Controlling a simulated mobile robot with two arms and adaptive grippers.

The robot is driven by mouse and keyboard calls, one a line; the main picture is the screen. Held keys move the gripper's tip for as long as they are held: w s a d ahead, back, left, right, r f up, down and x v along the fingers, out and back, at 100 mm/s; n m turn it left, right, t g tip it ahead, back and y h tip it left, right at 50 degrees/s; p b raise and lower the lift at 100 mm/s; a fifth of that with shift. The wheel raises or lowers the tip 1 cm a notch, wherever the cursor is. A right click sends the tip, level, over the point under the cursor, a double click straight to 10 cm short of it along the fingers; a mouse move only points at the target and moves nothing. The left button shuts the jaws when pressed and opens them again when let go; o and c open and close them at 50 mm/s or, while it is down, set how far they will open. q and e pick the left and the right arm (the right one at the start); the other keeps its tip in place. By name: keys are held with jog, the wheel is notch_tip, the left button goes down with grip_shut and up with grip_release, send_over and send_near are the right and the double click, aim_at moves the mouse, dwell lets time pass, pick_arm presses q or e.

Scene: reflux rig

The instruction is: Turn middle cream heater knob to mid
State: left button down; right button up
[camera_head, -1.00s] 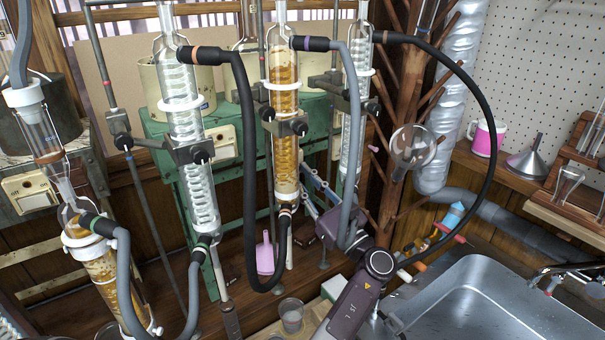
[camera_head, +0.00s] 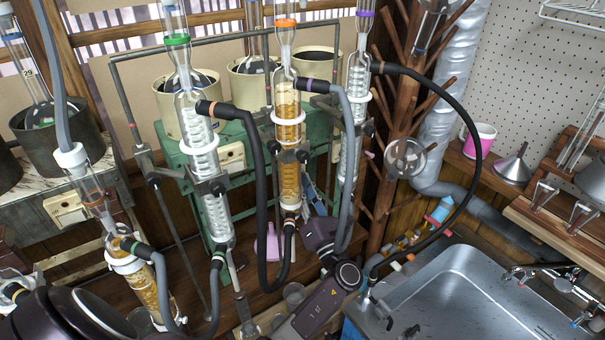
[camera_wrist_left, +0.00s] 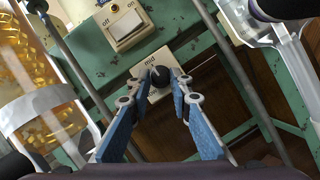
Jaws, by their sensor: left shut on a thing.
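The black heater knob (camera_wrist_left: 160,77) sits on a pale plate marked "mid" on a green bench frame in the left wrist view. My left gripper (camera_wrist_left: 163,82) has its fingertips on both sides of the knob and is shut on it. The pointer's exact setting is too small to tell. In the head view, the left gripper's blue fingers (camera_head: 309,190) reach between the amber condenser and the right clear condenser; the knob is hidden there. The middle cream heater (camera_head: 249,82) stands behind the glassware. My right gripper is not in view.
The amber condenser (camera_head: 289,105), right clear condenser (camera_head: 353,110) and a grey hose (camera_head: 352,150) crowd the left gripper. A cream switch box (camera_wrist_left: 122,25) is above the knob. A metal sink (camera_head: 460,290) lies to the right.

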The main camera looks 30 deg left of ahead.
pick_arm(q)
jog(key=shift+r+m+p, duration=0.1)
jog(key=shift+m+p, duration=0.2)
jog(key=shift+m, duration=0.1)
jog(key=c, duration=1.7)
grip_release()
jog(key=shift+c, duration=0.2)
